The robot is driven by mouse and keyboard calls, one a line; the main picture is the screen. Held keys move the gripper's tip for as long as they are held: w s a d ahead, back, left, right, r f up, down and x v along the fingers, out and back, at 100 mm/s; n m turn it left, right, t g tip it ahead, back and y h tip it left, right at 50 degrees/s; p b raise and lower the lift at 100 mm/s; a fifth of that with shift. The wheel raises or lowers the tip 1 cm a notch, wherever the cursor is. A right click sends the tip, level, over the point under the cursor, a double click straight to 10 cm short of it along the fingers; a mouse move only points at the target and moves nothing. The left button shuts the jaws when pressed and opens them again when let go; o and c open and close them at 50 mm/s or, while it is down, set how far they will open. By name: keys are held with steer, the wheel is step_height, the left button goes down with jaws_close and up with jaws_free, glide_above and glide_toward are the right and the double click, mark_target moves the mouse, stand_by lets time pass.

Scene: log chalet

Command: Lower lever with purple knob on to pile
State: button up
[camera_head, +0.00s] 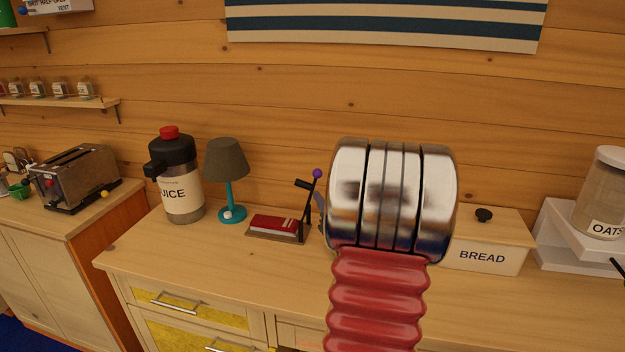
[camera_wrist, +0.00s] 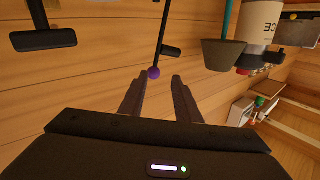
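In the head view, a thin black lever stands raised, tilted slightly right, with a purple knob (camera_head: 317,173) at its top. It rises at the right end of a low dark tray (camera_head: 258,236) holding a pile (camera_head: 273,223) with a red top and pale layers. In the wrist view the purple knob (camera_wrist: 154,73) appears at the mouth of my gripper (camera_wrist: 160,77), closer to the left fingertip. The fingers are apart, with nothing clamped between them; I cannot tell whether one touches the knob. In the head view my arm hides most of the gripper.
A teal lamp (camera_head: 228,165) and a juice jug (camera_head: 178,180) stand left of the pile. A bread box (camera_head: 485,255) sits to the right, partly behind my arm. The front counter is clear. The wrist view shows a black T-shaped piece (camera_wrist: 43,40) at upper left.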

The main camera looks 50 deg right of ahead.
mark_target(317, 173)
steer(key=x, duration=1.2)
steer(key=shift+w+d, duration=0.25)
steer(key=shift+w, duration=0.1)
steer(key=shift+c, duration=0.5)
jaws_close()
